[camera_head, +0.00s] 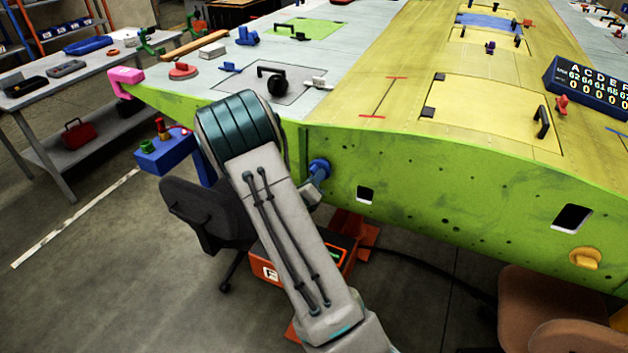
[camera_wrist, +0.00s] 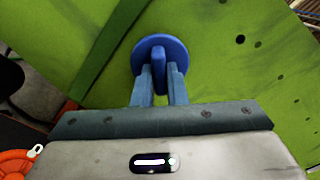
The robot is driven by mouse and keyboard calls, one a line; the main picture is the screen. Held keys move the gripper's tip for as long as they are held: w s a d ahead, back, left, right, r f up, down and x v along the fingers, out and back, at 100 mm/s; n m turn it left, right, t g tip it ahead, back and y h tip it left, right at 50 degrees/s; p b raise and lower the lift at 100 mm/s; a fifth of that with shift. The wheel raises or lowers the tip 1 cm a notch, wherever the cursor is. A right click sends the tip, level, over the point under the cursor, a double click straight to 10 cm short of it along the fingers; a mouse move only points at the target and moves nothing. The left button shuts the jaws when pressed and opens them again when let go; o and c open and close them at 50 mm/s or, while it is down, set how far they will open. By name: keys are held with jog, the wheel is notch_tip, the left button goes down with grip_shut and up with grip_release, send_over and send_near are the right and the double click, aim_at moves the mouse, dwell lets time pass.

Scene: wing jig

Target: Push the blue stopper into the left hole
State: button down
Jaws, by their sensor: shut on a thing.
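The blue stopper (camera_head: 319,165) has a round flange and a flat grip tab. It is at the left part of the green side panel (camera_head: 440,195), with its flange facing the panel. It also shows in the wrist view (camera_wrist: 176,47). My gripper (camera_wrist: 159,78) is shut on the stopper's tab, one finger on each side. In the head view my arm partly hides the gripper. No hole shows behind the flange, and I cannot tell whether the flange touches the panel or how deep the stopper sits.
The panel has a small square opening (camera_head: 365,194), a larger one (camera_head: 573,218) and a yellow stopper (camera_head: 585,258) at right. A dark chair (camera_head: 205,212) and an orange-red box (camera_head: 300,262) stand close to my arm. A brown seat (camera_head: 550,310) is at lower right.

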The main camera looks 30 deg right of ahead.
jog(key=shift+x, duration=0.9)
jog(key=c, duration=1.4)
grip_release()
jog(key=shift+o, duration=0.2)
jog(key=b+v, duration=0.2)
jog(key=v, duration=1.2)
